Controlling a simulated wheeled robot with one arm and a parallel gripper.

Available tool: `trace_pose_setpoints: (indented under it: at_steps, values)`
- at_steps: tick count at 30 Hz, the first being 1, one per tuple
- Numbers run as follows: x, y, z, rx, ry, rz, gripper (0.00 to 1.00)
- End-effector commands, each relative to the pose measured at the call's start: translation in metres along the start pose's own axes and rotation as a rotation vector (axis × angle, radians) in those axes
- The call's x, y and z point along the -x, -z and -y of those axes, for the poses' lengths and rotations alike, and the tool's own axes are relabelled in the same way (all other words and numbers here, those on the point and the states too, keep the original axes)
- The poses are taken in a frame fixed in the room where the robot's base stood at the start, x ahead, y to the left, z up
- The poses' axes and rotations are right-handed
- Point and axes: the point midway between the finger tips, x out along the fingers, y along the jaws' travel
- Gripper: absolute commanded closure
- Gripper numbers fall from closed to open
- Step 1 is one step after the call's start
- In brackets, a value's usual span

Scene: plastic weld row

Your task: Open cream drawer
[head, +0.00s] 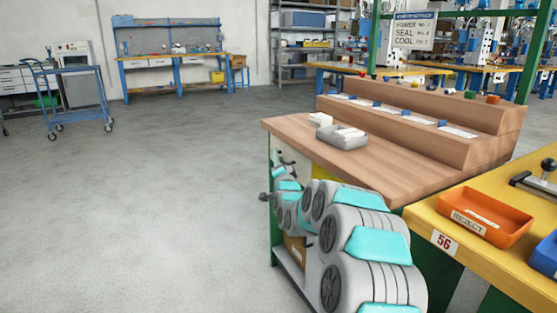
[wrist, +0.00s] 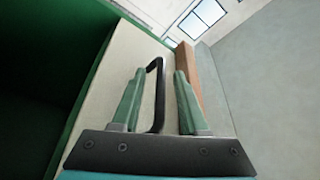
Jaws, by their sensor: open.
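The cream drawer (wrist: 122,62) fills the middle of the wrist view as a pale flat front. A little of a cream front (head: 287,156) shows under the wooden bench top in the head view, mostly behind my arm. A black bar handle (wrist: 160,95) stands out from the drawer front. My gripper (wrist: 159,73) is open, with one green-grey finger on each side of the handle. The handle lies between the fingers, and I see gaps on both sides. In the head view my arm hides most of the drawer and the fingers.
The wooden bench (head: 385,165) carries a grey tray (head: 342,138) and stepped shelves. A yellow table (head: 500,262) with an orange reject bin (head: 486,216) stands close on the right. A blue cart (head: 80,95) stands far left. The floor left of the bench is clear.

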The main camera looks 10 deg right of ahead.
Motion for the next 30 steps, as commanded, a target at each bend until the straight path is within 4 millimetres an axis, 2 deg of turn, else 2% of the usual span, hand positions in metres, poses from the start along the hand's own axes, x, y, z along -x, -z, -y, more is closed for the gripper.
trace_pose_setpoints:
  at_steps: [4,15,30]
  values:
    - [0.0003,-0.0001,0.0001,0.000,0.000,0.000,0.58]
    - [0.0005,-0.0003,0.0000,0.000,-0.001,0.001,0.99]
    - [0.0006,-0.0003,-0.0001,0.000,-0.001,0.001,1.00]
